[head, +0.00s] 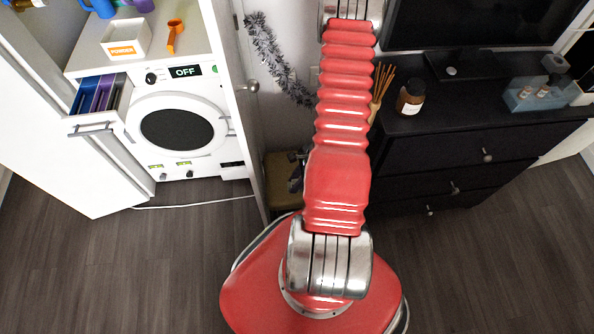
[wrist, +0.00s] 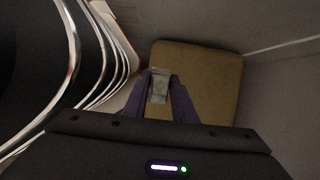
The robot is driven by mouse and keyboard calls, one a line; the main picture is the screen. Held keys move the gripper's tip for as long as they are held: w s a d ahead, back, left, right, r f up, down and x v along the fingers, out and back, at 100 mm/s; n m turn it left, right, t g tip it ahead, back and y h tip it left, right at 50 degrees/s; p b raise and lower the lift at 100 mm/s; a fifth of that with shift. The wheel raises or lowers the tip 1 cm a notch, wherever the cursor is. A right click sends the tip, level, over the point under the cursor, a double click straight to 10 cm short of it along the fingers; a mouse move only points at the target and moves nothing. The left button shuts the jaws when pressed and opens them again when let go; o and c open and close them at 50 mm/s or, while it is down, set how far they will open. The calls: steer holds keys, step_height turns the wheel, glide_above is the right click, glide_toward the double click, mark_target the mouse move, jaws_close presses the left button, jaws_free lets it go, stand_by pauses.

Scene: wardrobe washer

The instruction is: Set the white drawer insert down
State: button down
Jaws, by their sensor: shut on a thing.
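In the wrist view a small pale piece, which looks like the white drawer insert (wrist: 159,92), sits between the two purple fingers of my gripper (wrist: 160,80). My gripper is shut on it. Behind it is the top of a tan, box-like stool (wrist: 215,72). I cannot tell whether the insert touches the stool. In the head view my gripper (head: 297,157) shows only as a small dark shape beside the tan stool (head: 280,170), partly behind my red arm. The insert cannot be made out there.
The washer (head: 180,125) at the left reads OFF. Its drawer (head: 118,100) is pulled out, with blue and purple parts inside. A white powder box (head: 140,34) and an orange scoop (head: 175,36) are on top. An open door (head: 240,90) and a black dresser (head: 470,140) flank the stool.

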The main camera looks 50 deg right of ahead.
steer(key=s+a, duration=0.6)
steer(key=a, duration=0.1)
steer(key=shift+s+a, duration=0.2)
steer(key=shift+a, duration=0.1)
stand_by(0.6)
